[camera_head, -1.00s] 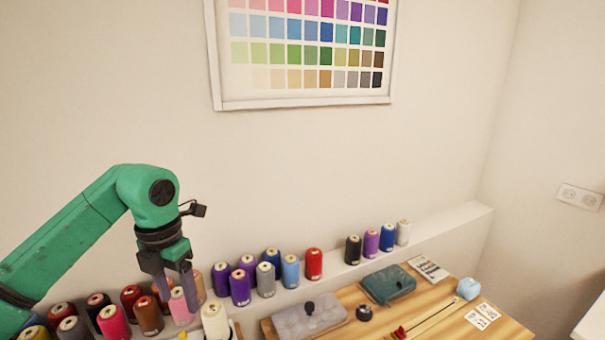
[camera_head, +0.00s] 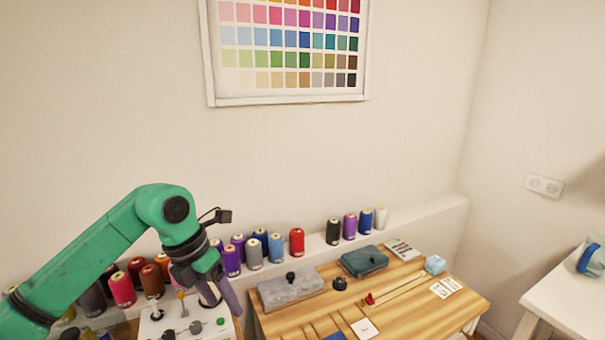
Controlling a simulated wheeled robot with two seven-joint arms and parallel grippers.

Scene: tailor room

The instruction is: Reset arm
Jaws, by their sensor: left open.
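My left arm comes in from the left in the head view. Its left gripper (camera_head: 219,296) hangs over the near end of the thread row, above a white board with small knobs (camera_head: 190,322). The gripper points down and to the right, and its fingers show no object between them. Part of the spools behind it is hidden by the arm. My right gripper does not show.
Several thread spools, such as a red one (camera_head: 297,242), stand on a ledge along the wall. A wooden table (camera_head: 415,305) holds a grey box (camera_head: 290,290) and a teal box (camera_head: 364,261). A white table (camera_head: 575,300) is at right.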

